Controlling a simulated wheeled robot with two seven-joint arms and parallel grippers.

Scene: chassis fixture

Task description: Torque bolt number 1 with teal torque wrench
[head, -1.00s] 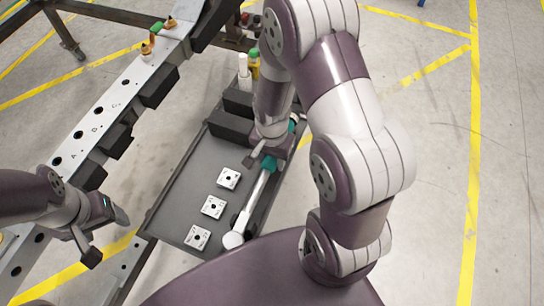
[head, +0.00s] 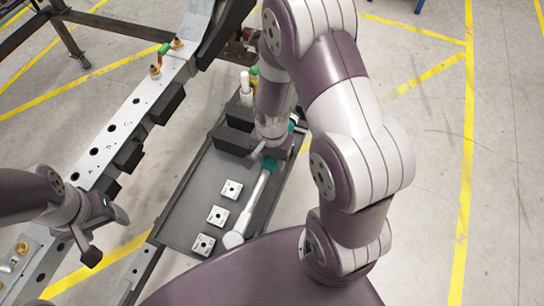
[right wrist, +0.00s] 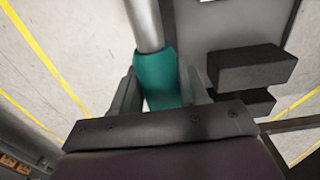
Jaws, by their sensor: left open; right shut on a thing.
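The teal torque wrench has a silver shaft (head: 255,200), a teal grip (head: 269,163) and a pale round end (head: 233,239). My right gripper (head: 268,148) is shut on the teal grip, which shows between its fingers in the right wrist view (right wrist: 164,85). The wrench is over the dark tray; I cannot tell whether it touches it. Bolts stand on the grey chassis rail: brass-coloured ones at the far part (head: 155,70) and one at lower left (head: 22,248). Which is number 1 is unreadable. My left gripper (head: 92,245) is open and empty beside the rail.
The dark tray (head: 178,205) holds several white square plates (head: 218,215), black blocks (head: 233,138) and a white bottle (head: 245,88). Black blocks (head: 167,103) line the rail's side. Clear floor with yellow lines (head: 464,200) lies to the right.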

